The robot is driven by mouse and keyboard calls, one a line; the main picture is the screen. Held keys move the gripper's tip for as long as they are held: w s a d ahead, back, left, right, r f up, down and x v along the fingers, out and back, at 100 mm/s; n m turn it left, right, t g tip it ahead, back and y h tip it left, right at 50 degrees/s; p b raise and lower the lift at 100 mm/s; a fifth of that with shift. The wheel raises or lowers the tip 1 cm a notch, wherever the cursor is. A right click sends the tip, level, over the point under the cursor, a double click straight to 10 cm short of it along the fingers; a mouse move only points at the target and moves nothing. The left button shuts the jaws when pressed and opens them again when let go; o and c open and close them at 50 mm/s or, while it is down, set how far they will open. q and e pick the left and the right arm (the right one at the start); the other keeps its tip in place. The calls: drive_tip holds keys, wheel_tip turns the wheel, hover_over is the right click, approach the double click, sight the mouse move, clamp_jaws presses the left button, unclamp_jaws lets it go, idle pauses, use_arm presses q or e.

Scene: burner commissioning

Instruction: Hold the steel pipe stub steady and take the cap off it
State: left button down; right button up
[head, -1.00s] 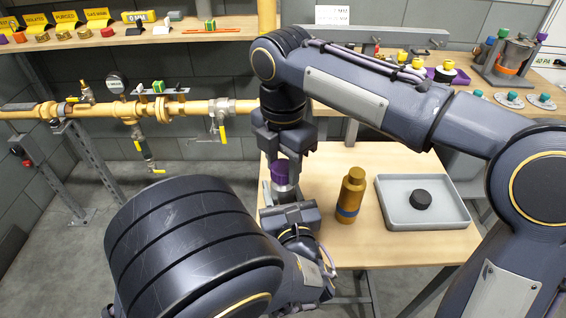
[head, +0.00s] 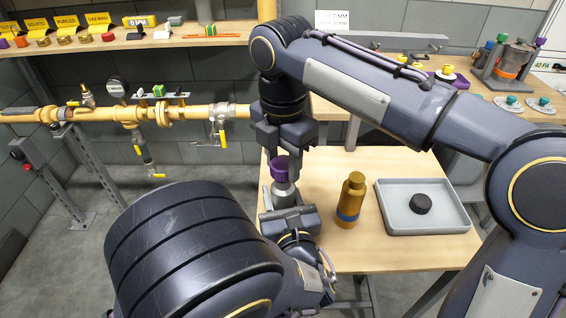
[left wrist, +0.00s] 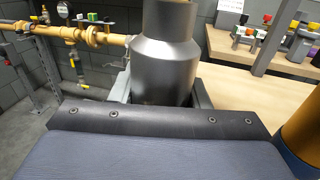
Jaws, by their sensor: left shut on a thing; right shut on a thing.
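The steel pipe stub (head: 285,192) stands upright in my left gripper (head: 287,208), which is shut on it above the left end of the table. In the left wrist view the stub (left wrist: 164,68) shows as a bare grey cylinder with a narrower neck, its top cut off by the picture's edge. The purple cap (head: 279,169) is at the stub's top, between the fingers of my right gripper (head: 281,161), which is shut on it from above. I cannot tell whether the cap still touches the stub.
A brass bottle with a blue band (head: 350,198) stands on the wooden table (head: 400,255), right of my grippers. Beside it a grey tray (head: 455,222) holds a black disc (head: 421,203). A yellow pipe (head: 185,110) runs along the back left.

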sight(283, 162)
drive_tip(key=shift+r, duration=0.1)
drive_tip(key=shift+r, duration=2)
use_arm(q)
drive_tip(key=c, duration=0.7)
unclamp_jaws()
drive_tip(key=v, duration=1.1)
drive_tip(key=shift+b, duration=0.35)
use_arm(e)
drive_tip(key=shift+f, duration=0.4)
use_arm(q)
drive_tip(key=shift+s+d, duration=0.1)
drive_tip(key=shift+s, duration=0.4)
